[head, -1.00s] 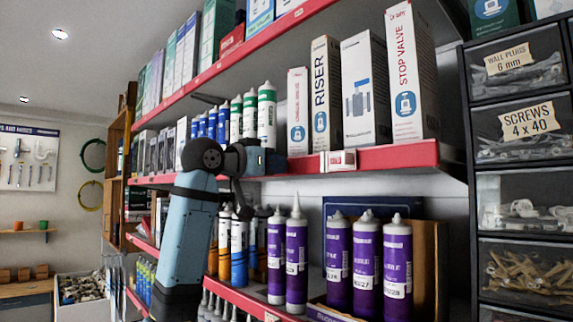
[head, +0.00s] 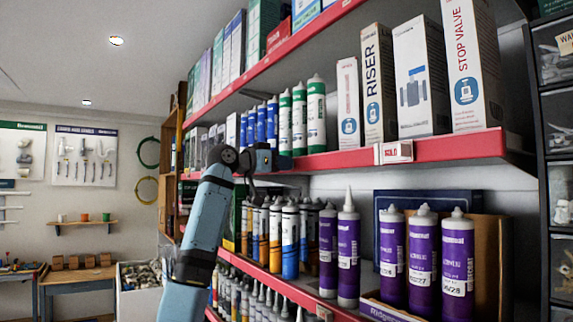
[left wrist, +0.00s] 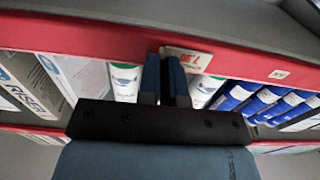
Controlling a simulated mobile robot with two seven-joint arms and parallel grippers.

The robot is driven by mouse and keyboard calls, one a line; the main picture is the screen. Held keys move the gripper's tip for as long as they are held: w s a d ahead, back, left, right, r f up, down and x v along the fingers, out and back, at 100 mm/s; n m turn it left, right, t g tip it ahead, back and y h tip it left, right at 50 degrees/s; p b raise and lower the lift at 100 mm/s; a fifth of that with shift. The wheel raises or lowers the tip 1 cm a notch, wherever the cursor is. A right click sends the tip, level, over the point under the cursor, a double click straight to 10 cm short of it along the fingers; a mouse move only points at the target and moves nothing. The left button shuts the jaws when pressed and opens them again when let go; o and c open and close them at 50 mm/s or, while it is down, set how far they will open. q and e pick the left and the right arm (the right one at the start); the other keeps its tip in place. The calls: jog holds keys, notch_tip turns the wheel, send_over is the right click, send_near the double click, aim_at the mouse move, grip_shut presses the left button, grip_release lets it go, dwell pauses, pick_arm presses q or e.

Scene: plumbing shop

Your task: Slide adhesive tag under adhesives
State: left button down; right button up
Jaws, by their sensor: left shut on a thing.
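My left gripper (head: 272,160) is at the red front edge of the middle shelf, below the blue and green-and-white cartridges (head: 300,118). In the left wrist view its two dark fingers (left wrist: 163,66) are close together at the red rail. A pale tag with red figures (left wrist: 188,57) shows at the fingertips, against the rail. The fingers are shut on it, and they cover part of it. In the head view I cannot make out this tag. Purple cartridges (head: 421,252) and orange and blue ones (head: 290,240) stand on the shelf below. My right gripper is not in view.
Another tag (head: 393,152) is on the rail under the valve boxes (head: 422,75). A further small tag (left wrist: 278,74) shows in the left wrist view. Drawers (head: 560,130) border the shelves at right. Open room and a workbench (head: 75,278) lie to the left.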

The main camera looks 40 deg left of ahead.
pick_arm(q)
jog(key=c, duration=1.3)
grip_release()
jog(key=b+v, duration=0.4)
jog(key=v, duration=0.9)
jog(key=shift+s+a+b, duration=0.1)
jog(key=shift+s+b, duration=0.3)
